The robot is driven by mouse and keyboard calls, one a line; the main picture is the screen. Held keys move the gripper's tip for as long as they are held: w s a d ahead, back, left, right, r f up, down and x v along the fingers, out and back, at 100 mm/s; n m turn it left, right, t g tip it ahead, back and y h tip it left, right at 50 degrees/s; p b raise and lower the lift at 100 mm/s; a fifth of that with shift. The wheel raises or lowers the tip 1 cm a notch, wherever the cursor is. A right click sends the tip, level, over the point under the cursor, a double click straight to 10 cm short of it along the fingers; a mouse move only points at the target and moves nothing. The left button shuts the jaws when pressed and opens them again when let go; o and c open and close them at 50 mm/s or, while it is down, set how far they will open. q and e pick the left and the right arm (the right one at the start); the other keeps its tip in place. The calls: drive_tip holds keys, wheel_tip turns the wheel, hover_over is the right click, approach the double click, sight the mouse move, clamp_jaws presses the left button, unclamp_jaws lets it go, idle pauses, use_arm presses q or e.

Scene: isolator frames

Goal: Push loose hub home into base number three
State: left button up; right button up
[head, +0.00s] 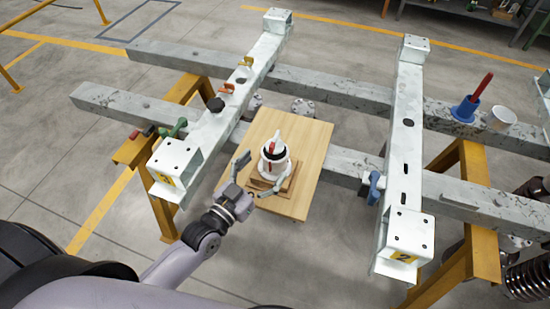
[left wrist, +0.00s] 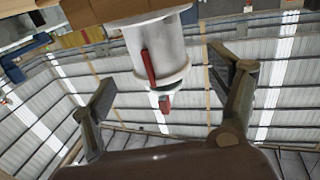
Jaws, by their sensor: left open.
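A white, stepped round piece with a dark band and a red strip (head: 274,158) stands upright on a small brown wooden block (head: 265,186) on a light wooden board (head: 300,150). I cannot tell whether it is the hub, or whether it is fully seated. In the left wrist view, the white piece (left wrist: 168,55) shows upside down between the open fingers (left wrist: 163,80), apart from both. My right gripper is not in view.
Pale steel beams flank the board: a left one (head: 215,125) with small coloured fittings and a right one (head: 406,130) labelled 2. Grey crossbeams (head: 335,90) rest on yellow stands (head: 470,215). A blue holder (head: 465,108) and white cup (head: 502,117) stand right.

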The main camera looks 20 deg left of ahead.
sight(282, 143)
use_arm(q)
drive_tip(key=shift+p+x, duration=0.45)
drive_tip(key=shift+x, duration=2.35)
drive_tip(key=shift+s+r, duration=0.1)
drive_tip(key=shift+r, duration=0.05)
drive_tip(key=shift+c, duration=0.2)
clamp_jaws()
drive_tip(key=shift+r, duration=0.3)
